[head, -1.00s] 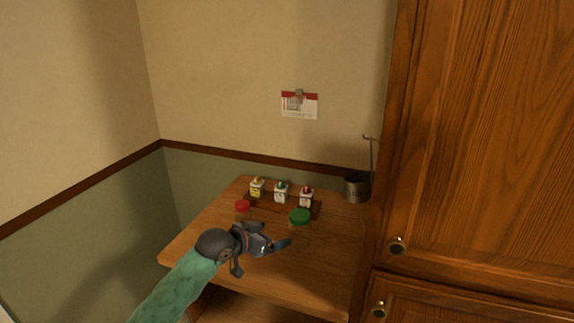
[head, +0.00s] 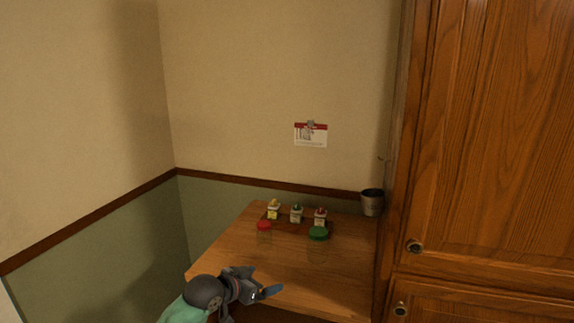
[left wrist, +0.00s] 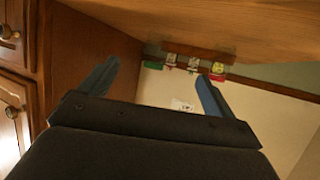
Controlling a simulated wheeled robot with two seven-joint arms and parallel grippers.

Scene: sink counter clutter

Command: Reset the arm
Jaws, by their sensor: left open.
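My left gripper (head: 266,289) is at the front edge of the wooden counter (head: 300,268), low in the head view. It also shows in the left wrist view (left wrist: 158,85), with its two blue fingertips wide apart and nothing between them. My left arm, in a green sleeve, comes in from the lower left. My right gripper is in neither view now.
A metal cup (head: 371,203) stands beside the tall wooden cabinet (head: 490,150).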

